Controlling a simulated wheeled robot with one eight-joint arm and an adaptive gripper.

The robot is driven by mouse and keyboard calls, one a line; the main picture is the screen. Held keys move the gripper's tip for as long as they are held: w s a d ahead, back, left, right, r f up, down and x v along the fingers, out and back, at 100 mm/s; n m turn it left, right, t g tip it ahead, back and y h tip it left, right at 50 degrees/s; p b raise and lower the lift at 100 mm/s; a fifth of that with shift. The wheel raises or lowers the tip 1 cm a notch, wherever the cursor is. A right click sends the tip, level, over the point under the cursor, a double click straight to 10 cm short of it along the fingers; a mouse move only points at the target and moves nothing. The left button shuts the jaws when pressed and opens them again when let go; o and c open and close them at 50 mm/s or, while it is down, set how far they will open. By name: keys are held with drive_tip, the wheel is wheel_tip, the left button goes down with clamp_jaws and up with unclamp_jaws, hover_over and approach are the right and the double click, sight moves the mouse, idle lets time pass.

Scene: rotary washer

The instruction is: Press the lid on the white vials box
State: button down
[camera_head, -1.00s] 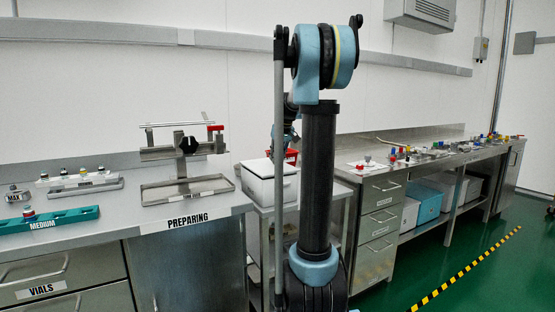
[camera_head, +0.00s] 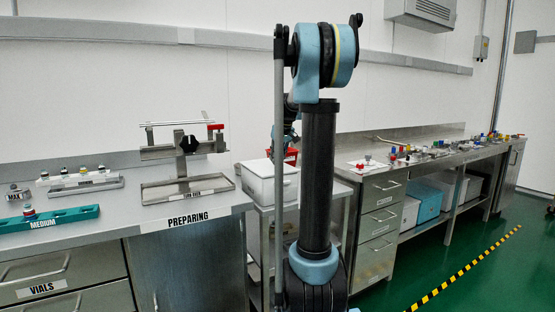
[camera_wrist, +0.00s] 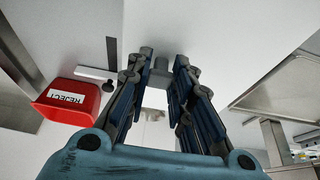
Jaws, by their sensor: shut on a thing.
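The white box (camera_head: 268,190) stands on a low steel stand between the two benches in the head view. Its white lid (camera_head: 258,166) lies on top and looks level. My arm column hides the box's right part, so I cannot tell how tightly the lid sits. In the wrist view, my gripper (camera_wrist: 160,78) is over a broad white surface, apparently the lid (camera_wrist: 225,50). Its fingers are shut on a small grey piece, apparently the lid's handle (camera_wrist: 158,72). The fingers are hidden behind my arm in the head view.
A red REJECT bin (camera_wrist: 66,101) is left of my fingers in the wrist view. In the head view, the PREPARING bench (camera_head: 120,225) holds a metal stand with a tray (camera_head: 188,189) and a green MEDIUM rack (camera_head: 50,219). The right bench (camera_head: 400,165) carries many small items.

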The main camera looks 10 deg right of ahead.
idle(0.3)
drive_tip(key=c, duration=1.3)
unclamp_jaws()
drive_tip(key=shift+c, duration=0.2)
drive_tip(key=v, duration=1.1)
drive_tip(key=shift+r, duration=0.35)
drive_tip(key=shift+s, duration=0.25)
drive_tip(key=s+a+f+m+g, duration=0.1)
drive_tip(key=s+a+f, duration=0.1)
drive_tip(key=s+f, duration=1.4)
drive_tip(key=s+a+f+m+g+h, duration=0.1)
drive_tip(key=s+a+f+m, duration=0.1)
drive_tip(key=s+f, duration=1.4)
drive_tip(key=s+a, duration=0.1)
drive_tip(key=s, duration=0.7)
